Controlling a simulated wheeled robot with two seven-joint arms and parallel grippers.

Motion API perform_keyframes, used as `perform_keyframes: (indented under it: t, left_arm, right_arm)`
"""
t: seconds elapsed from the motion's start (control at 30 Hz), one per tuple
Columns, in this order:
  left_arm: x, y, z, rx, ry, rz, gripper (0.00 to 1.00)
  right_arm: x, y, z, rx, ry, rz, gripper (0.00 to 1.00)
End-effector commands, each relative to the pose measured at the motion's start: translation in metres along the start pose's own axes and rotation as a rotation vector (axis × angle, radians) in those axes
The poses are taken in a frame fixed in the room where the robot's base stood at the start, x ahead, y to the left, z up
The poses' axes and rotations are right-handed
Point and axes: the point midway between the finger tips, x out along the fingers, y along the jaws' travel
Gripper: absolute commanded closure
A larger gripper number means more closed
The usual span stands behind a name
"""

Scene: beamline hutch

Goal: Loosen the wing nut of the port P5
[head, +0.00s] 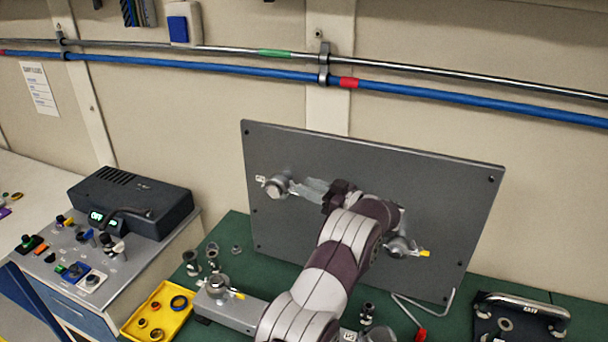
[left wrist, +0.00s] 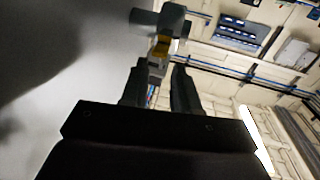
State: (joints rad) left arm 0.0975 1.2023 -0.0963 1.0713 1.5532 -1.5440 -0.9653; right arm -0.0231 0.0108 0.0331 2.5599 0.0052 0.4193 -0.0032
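A dark grey upright panel (head: 340,150) carries a port at its left (head: 276,186), with a small white label beside it whose text is too small to read. My left gripper (head: 312,190) is at this port, reaching in from its right side. In the left wrist view, the two dark fingers (left wrist: 160,82) stand apart around the near end of a grey clamp with a yellow wing nut (left wrist: 160,46). The yellow part lies just beyond the fingertips; I cannot tell if the fingers touch the clamp. In the head view the gripper hides this wing nut. My right gripper is not in view.
A second port (head: 400,246) with a yellow wing nut is lower right on the panel. A dark control box (head: 130,200) stands left.

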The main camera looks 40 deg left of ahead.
Motion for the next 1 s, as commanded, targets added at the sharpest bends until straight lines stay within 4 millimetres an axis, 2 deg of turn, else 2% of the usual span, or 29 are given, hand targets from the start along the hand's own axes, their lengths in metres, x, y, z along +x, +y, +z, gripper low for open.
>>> perform_keyframes:
  t: [0.03, 0.17, 0.47, 0.5, 0.57, 1.0]
  left_arm:
    - [0.009, 0.000, -0.005, 0.001, 0.001, -0.002, 0.70]
    - [0.022, 0.000, -0.002, 0.000, 0.001, -0.001, 0.70]
    - [0.026, 0.000, 0.000, -0.001, 0.001, 0.001, 0.70]
    - [0.026, 0.000, 0.000, -0.001, 0.001, 0.001, 0.83]
    - [0.025, 0.000, 0.000, -0.001, 0.001, 0.001, 1.00]
    - [0.025, 0.000, 0.001, 0.000, 0.000, 0.001, 1.00]
  right_arm:
    - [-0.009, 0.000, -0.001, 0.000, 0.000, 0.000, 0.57]
    - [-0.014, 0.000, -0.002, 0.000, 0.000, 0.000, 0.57]
    - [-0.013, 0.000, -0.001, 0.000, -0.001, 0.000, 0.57]
    - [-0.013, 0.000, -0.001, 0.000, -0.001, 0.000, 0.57]
    - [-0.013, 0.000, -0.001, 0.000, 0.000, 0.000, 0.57]
    - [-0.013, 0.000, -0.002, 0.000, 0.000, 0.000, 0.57]
